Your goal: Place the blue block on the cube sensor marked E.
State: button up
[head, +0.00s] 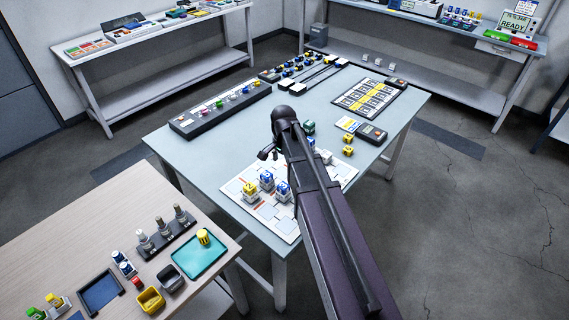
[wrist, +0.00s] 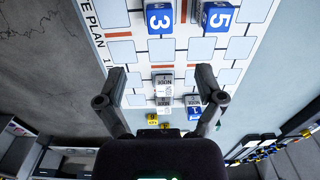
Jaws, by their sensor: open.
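Blue blocks marked 3 (wrist: 159,17) and 5 (wrist: 218,17) show at the top of the wrist view. In the head view two blue blocks (head: 266,177) (head: 283,188) sit on white cubes on the plan mat (head: 284,225). My gripper (wrist: 162,78) is open and empty, pointing down over the mat; it also shows in the head view (head: 269,153). A white cube marked NODE (wrist: 164,82) appears between its fingers in the picture; contact cannot be told. Another NODE cube with blue on it (wrist: 193,108) is partly behind the right finger. I cannot read an E on any cube.
A yellow block (head: 249,188) stands at the mat's left. Yellow cubes (head: 348,138) stand at the table's right. A black rack (head: 220,108) lies along the back left. The table's left middle is clear. A wooden table (head: 70,225) with trays stands in front.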

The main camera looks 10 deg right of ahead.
jog(key=shift+s, duration=0.1)
jog(key=s+n, duration=1)
jog(key=s, duration=0.6)
jog(key=shift+n, duration=0.4)
